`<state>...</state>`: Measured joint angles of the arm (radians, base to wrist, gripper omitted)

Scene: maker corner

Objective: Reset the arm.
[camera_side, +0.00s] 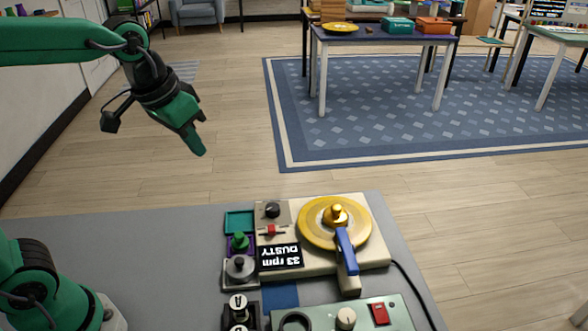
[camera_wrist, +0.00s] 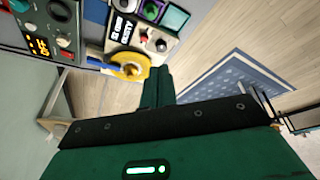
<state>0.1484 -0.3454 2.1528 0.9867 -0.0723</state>
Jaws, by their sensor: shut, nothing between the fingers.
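My gripper (camera_side: 195,140) is green and hangs in the air at upper left in the side view, above and beyond the far edge of the grey table (camera_side: 150,228). It points down and to the right, with its fingers together and nothing held. In the wrist view the closed green fingers (camera_wrist: 159,85) point up the picture, over wooden floor. A cream turntable (camera_side: 375,255) with a yellow platter (camera_side: 315,222) and a blue arm (camera_side: 346,252) stands on the table, well apart from my gripper. The turntable also shows at the top of the wrist view (camera_wrist: 143,52).
A pale green box with a red switch (camera_side: 379,313) stands at the front. A black cable (camera_side: 415,280) runs along the right edge. The air around my gripper is clear.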

